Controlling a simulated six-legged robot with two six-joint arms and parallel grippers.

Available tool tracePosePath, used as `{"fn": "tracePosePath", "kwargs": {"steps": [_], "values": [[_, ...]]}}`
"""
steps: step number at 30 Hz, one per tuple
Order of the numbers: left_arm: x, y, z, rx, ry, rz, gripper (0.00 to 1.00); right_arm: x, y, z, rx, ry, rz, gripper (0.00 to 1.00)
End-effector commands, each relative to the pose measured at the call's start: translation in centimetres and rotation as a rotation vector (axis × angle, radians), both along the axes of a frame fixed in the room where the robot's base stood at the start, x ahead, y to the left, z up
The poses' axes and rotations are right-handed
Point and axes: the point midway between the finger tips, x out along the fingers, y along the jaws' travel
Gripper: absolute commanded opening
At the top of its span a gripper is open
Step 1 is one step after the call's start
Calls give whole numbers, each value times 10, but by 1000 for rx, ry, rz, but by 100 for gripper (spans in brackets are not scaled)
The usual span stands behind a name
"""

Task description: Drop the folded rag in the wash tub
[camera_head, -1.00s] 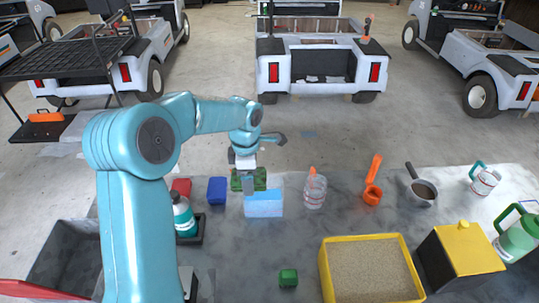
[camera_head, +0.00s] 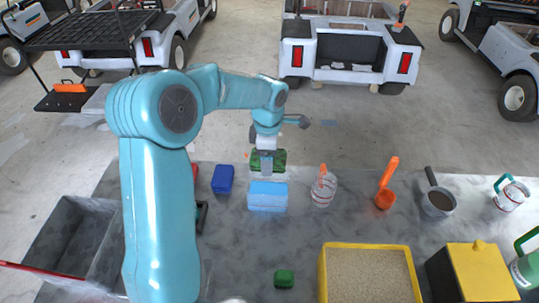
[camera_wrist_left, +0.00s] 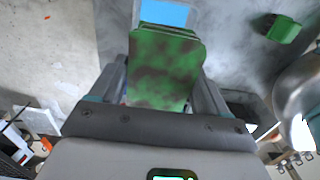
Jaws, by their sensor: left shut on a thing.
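My left gripper (camera_head: 267,158) is shut on the folded rag (camera_head: 280,160), a green bundle with brown stains. In the left wrist view the rag (camera_wrist_left: 165,65) sits between the fingers of the left gripper (camera_wrist_left: 165,85). A small pale tub with blue inside (camera_head: 267,197), which looks like the wash tub, stands on the grey bench just below the rag in the head view. Its blue part (camera_wrist_left: 165,13) shows past the rag's edge in the wrist view. The rag looks held above or beside the tub; the exact height is unclear. My right gripper is not in view.
A blue block (camera_head: 223,180) stands left of the tub, a clear jug (camera_head: 323,188) right. An orange scoop (camera_head: 386,196), a dark-handled pot (camera_head: 438,202), a yellow sand tray (camera_head: 324,275) and a green block (camera_head: 284,279) lie around. A grey bin (camera_head: 45,235) is at left.

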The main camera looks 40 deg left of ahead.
Motion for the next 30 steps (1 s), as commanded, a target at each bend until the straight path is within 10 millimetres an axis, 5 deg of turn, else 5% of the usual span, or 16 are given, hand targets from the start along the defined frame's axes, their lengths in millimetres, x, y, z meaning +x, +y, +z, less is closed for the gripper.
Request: {"fn": "tracePosePath", "kwargs": {"steps": [15, 27, 28, 30], "values": [[1, 0, -46, 0, 0, 0, 46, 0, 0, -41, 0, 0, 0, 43], [3, 0, -50, 0, 0, 0, 46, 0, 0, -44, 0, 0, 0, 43], [3, 0, -50, 0, 0, 0, 86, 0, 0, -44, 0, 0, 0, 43], [3, 0, -50, 0, 0, 0, 100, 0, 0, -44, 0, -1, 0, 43]]}}
